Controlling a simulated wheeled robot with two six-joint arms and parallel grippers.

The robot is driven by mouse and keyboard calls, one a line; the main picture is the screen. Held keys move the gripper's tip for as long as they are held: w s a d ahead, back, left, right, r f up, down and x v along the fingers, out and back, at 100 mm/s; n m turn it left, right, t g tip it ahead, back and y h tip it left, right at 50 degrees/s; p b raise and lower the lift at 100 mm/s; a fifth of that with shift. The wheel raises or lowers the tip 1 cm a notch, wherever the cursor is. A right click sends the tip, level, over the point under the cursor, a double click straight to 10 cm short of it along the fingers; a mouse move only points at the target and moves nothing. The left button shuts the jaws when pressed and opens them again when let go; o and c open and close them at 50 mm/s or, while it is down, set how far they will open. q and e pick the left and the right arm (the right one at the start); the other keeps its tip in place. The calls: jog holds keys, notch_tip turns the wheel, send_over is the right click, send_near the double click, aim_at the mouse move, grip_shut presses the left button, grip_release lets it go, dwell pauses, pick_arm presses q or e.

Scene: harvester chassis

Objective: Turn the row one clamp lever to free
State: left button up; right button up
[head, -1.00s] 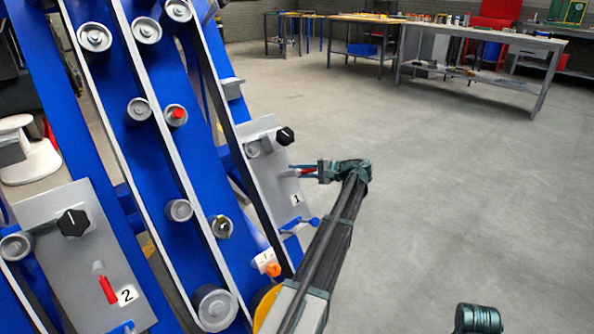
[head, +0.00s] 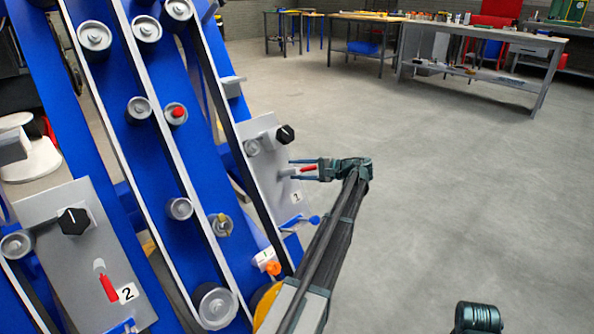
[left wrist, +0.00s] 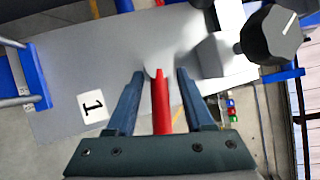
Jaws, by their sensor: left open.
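The row one plate (head: 266,172) is a grey panel on the blue chassis, with a "1" label that also shows in the left wrist view (left wrist: 92,106). Its red clamp lever (head: 308,169) sticks out from the plate. In the left wrist view the lever (left wrist: 161,104) stands between the two blue fingers of my left gripper (left wrist: 160,73), with a gap on each side. In the head view my left gripper (head: 291,170) is open around the lever, its fingertips close to the plate. My right gripper is out of view.
A black knob (head: 285,135) sits on the plate above the lever; it is at the right in the left wrist view (left wrist: 270,34). A row two plate (head: 75,265) with its own red lever (head: 108,287) is at the lower left. The floor to the right is clear.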

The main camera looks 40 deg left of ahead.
pick_arm(q)
jog(key=p+v, duration=0.2)
jog(key=v, duration=1.1)
jog(key=shift+d+p, duration=0.25)
jog(key=shift+p, duration=0.05)
jog(key=s+d+f+m+t+h+p, duration=0.15)
jog(key=s+d+f+h, duration=0.25)
jog(key=s+d, duration=0.8)
jog(key=s+d+f+m+t+h+p, duration=0.15)
jog(key=s+d+f+h, duration=0.3)
jog(key=s+d, duration=0.65)
jog(key=s+d+f+m+t+h+p, duration=0.15)
jog(key=s+d+f+h, duration=0.3)
jog(key=s+d, duration=0.75)
jog(key=w+d+r+p, duration=0.1)
jog(key=w+r+p, duration=0.1)
jog(key=r+p, duration=1.7)
jog(key=w+d+r+p, duration=0.1)
jog(key=d+r+p, duration=0.1)
jog(key=r+p, duration=1.7)
jog(key=shift+w+r+h, duration=0.15)
jog(key=shift+w+h, duration=0.15)
jog(key=shift+w, duration=0.1)
jog(key=shift+n, duration=0.25)
